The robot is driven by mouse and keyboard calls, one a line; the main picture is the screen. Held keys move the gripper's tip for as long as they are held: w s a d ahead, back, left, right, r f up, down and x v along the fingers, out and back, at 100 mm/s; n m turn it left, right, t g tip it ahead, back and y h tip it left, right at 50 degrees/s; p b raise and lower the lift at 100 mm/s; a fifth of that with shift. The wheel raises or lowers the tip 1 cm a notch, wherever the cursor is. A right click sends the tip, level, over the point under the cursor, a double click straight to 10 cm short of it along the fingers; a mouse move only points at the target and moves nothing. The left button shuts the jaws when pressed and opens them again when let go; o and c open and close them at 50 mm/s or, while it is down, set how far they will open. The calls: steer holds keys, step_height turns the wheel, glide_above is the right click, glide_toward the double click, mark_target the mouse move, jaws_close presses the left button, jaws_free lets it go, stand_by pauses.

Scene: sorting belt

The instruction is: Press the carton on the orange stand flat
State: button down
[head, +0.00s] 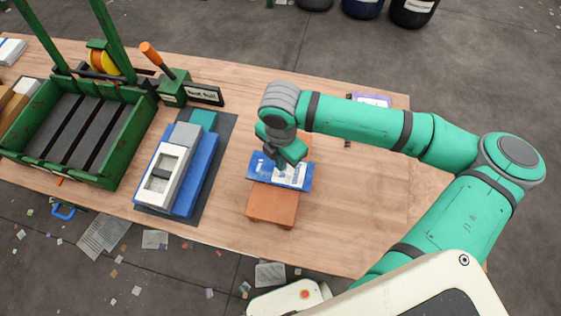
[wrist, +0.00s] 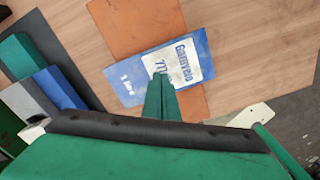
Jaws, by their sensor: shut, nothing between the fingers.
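The carton (head: 299,173) is blue with a white printed label and lies across the orange stand (head: 272,206) on the wooden table. In the wrist view the carton (wrist: 195,62) looks thin, and the orange stand (wrist: 150,22) shows beyond and below it. My gripper (head: 284,166) is over the carton, pointing down, with its fingers together and nothing held. Part of the carton is hidden behind my fingers.
A blue and grey device (head: 205,165) on a dark mat stands left of the orange stand. Farther left are a green crate (head: 108,160) and an orange-handled lever (head: 152,55). A purple-edged item (head: 371,99) lies behind my arm. The table's front right (head: 345,225) is clear.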

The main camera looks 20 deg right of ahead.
step_height(320, 180, up, 8)
stand_by(0.9)
stand_by(0.5)
